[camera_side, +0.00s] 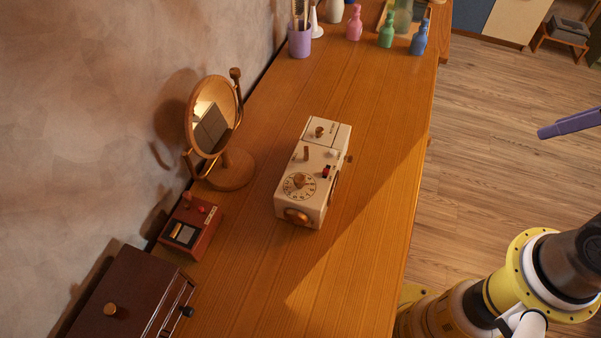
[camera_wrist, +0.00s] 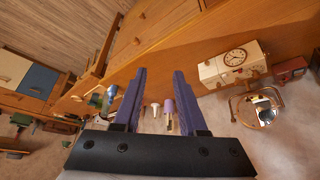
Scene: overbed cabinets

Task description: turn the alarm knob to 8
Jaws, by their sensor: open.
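A cream box-shaped device (camera_side: 313,172) stands on the wooden desk. Its top carries a numbered round dial (camera_side: 299,186) with a wooden pointer knob, a small knob (camera_side: 320,131) on a rear panel, and a wooden lever (camera_side: 306,153). A red switch (camera_side: 326,171) and a larger wooden front knob (camera_side: 297,216) also show. The labels are too small to tell which is the alarm knob or its setting. The device appears upper right in the wrist view (camera_wrist: 207,73). My gripper (camera_wrist: 160,72) is open and empty; one purple finger (camera_side: 570,124) shows beyond the desk's right side, far from the device.
A round mirror (camera_side: 213,118) stands left of the device, with a small red-brown box (camera_side: 190,227) nearer. A dark brown cabinet (camera_side: 130,300) is at lower left. A purple cup (camera_side: 299,42) and several bottles stand at the back. The desk right of the device is clear.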

